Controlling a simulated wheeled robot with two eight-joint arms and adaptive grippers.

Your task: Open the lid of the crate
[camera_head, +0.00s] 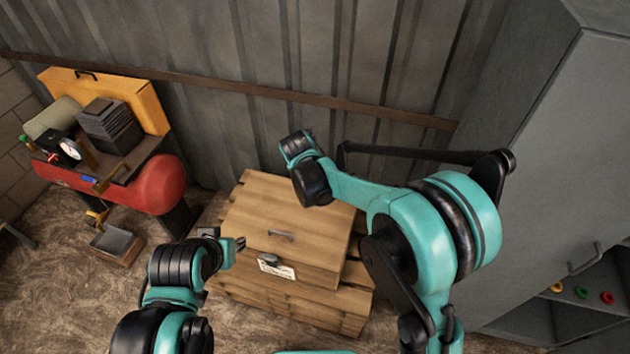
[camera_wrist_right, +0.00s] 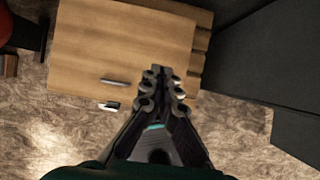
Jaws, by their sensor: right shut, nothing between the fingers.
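The wooden crate (camera_head: 320,272) stands on the floor by the corrugated wall. Its plank lid (camera_head: 265,205) lies flat and closed, with a small metal handle (camera_head: 280,235) near the front edge. A dark latch (camera_head: 268,259) and a white label (camera_head: 277,269) are on the front. My left gripper (camera_head: 240,244) is beside the lid's left front edge; its jaw opening is too small to judge. My right gripper (camera_wrist_right: 165,76) is shut and empty, seen over the lid (camera_wrist_right: 120,50), right of the handle (camera_wrist_right: 115,82). Its fingers are hidden in the head view.
A red compressor (camera_head: 150,185) with tools on top stands left of the crate. A grey cabinet (camera_head: 550,150) rises at the right, with an open lower shelf. A small tray (camera_head: 115,244) lies on the floor at left. Floor in front is clear.

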